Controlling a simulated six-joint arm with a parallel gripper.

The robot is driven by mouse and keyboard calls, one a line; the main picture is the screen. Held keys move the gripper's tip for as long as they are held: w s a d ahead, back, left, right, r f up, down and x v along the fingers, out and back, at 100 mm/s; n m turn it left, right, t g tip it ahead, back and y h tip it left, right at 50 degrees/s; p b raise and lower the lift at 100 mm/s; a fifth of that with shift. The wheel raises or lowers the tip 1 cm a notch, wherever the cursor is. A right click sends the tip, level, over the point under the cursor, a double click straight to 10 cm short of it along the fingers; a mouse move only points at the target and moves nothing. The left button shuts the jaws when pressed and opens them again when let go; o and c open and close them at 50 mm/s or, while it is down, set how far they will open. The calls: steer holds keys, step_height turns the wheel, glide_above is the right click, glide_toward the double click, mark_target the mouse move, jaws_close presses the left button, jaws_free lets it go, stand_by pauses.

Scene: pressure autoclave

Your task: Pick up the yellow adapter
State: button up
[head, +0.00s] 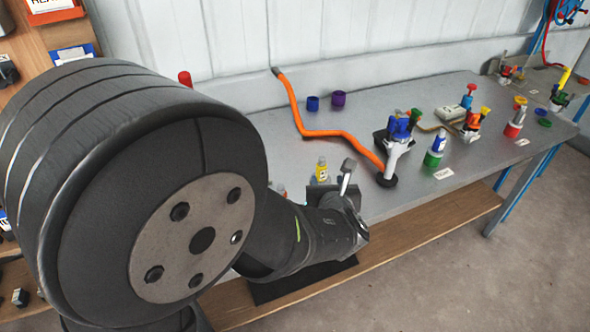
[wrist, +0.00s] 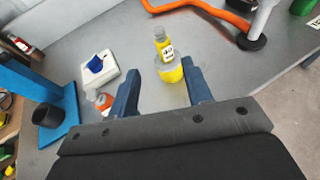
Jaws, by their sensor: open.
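The yellow adapter (wrist: 170,70) stands on the grey bench in the wrist view, with a grey neck on top and a white label on its side. It also shows in the head view (head: 322,168), just beyond my arm. My gripper (wrist: 160,68) is open, its two blue-grey fingers apart and empty. In the wrist view the adapter appears between the fingertips, nearer the right one. I cannot tell whether its lower part is inside the jaws or beyond them. In the head view my arm hides most of the gripper.
An orange hose (head: 322,132) runs across the bench behind the adapter. A white block with a blue top (wrist: 95,66), a small orange-and-white item (wrist: 103,101) and a blue stand with a dark cup (wrist: 47,115) lie left. Valve assemblies (head: 398,140) stand right.

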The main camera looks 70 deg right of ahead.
mark_target(322, 163)
steer(key=x, duration=1.6)
steer(key=shift+d+r, duration=0.1)
steer(key=shift+r, duration=0.1)
jaws_close()
